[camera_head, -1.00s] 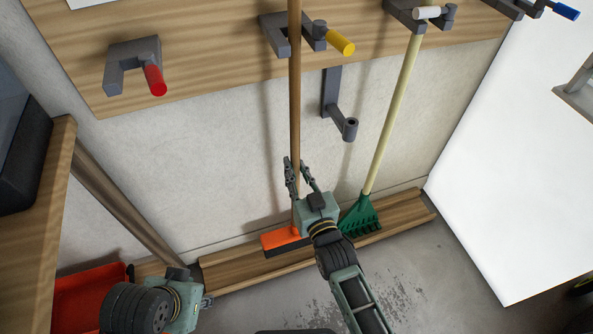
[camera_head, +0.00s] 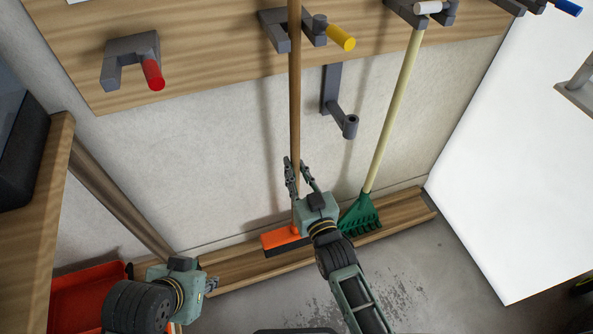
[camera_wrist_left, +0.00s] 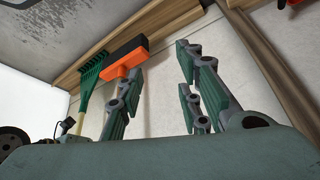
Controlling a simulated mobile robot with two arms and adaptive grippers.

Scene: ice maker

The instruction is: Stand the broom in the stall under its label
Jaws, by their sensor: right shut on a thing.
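The broom has a brown handle (camera_head: 295,110) and an orange head (camera_head: 280,237) with dark bristles. It stands nearly upright, its head at the wooden ledge. My right gripper (camera_head: 298,170) is shut on the handle low down, just above the head. The upper handle appears between the prongs of the yellow-pegged grey stall (camera_head: 278,32); I cannot tell how deep. My left gripper (camera_head: 212,284) is low at the left, apart from the broom. In the left wrist view its fingers (camera_wrist_left: 160,88) are open and empty, with the orange head (camera_wrist_left: 124,62) beyond. No readable label shows.
A green rake (camera_head: 361,215) with a pale handle stands in the white-pegged stall at right. A red-pegged stall (camera_head: 130,62) is empty. A grey hook arm (camera_head: 333,95) juts from the wall. A wooden ledge (camera_head: 235,268) runs along the floor. A red bin (camera_head: 85,298) is at lower left.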

